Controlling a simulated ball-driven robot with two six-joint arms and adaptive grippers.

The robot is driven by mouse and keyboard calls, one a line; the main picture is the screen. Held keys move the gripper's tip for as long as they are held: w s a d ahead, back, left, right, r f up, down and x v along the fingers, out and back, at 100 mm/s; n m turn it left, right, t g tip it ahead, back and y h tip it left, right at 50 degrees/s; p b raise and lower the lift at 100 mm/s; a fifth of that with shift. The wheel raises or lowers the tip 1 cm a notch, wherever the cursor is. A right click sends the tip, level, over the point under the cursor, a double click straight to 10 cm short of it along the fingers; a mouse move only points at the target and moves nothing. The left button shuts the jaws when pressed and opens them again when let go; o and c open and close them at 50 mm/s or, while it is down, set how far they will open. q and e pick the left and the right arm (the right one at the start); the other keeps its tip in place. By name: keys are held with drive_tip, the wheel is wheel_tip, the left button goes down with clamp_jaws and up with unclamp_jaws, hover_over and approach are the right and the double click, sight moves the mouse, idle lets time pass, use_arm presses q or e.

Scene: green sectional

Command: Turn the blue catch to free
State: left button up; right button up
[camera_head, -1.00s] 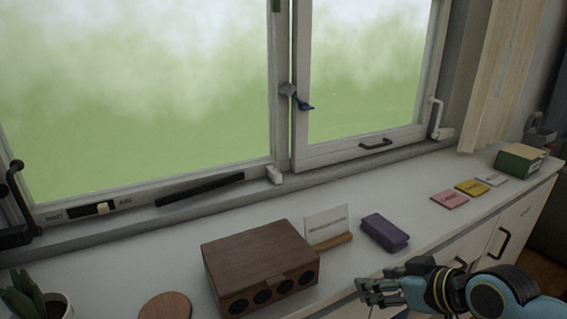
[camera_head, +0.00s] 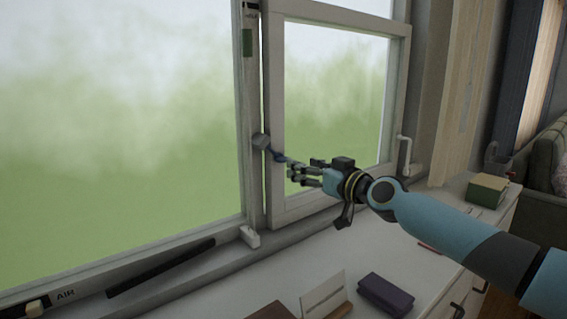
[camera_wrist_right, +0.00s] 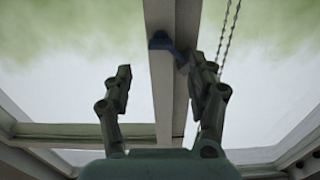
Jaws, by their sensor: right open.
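The blue catch (camera_head: 278,156) sits on the window frame between the two panes, on a grey mount (camera_head: 261,141). Its lever points down to the right. My right gripper (camera_head: 291,171) is open just right of the lever's end, its fingers pointing left at it. In the right wrist view the catch (camera_wrist_right: 162,42) shows ahead of and between the spread fingers (camera_wrist_right: 164,78), its lever end close to the right finger. I cannot tell whether they touch. My left gripper is not in view.
The right window sash (camera_head: 400,90) stands behind my arm, with a white stay (camera_head: 404,155) at its right. On the sill counter below are a purple case (camera_head: 386,294), a card on a wooden stand (camera_head: 325,295) and a green box (camera_head: 487,190). A beaded chain (camera_wrist_right: 228,30) hangs near the catch.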

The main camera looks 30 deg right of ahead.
sight(277, 154)
drive_tip(key=w+b, duration=0.1)
drive_tip(key=w, duration=0.6)
drive_tip(key=shift+a+f, duration=0.15)
drive_tip(key=shift+a, duration=0.2)
drive_tip(key=c, duration=0.5)
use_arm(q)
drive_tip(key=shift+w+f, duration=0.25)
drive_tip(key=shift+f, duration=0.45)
use_arm(e)
drive_tip(key=c, duration=0.6)
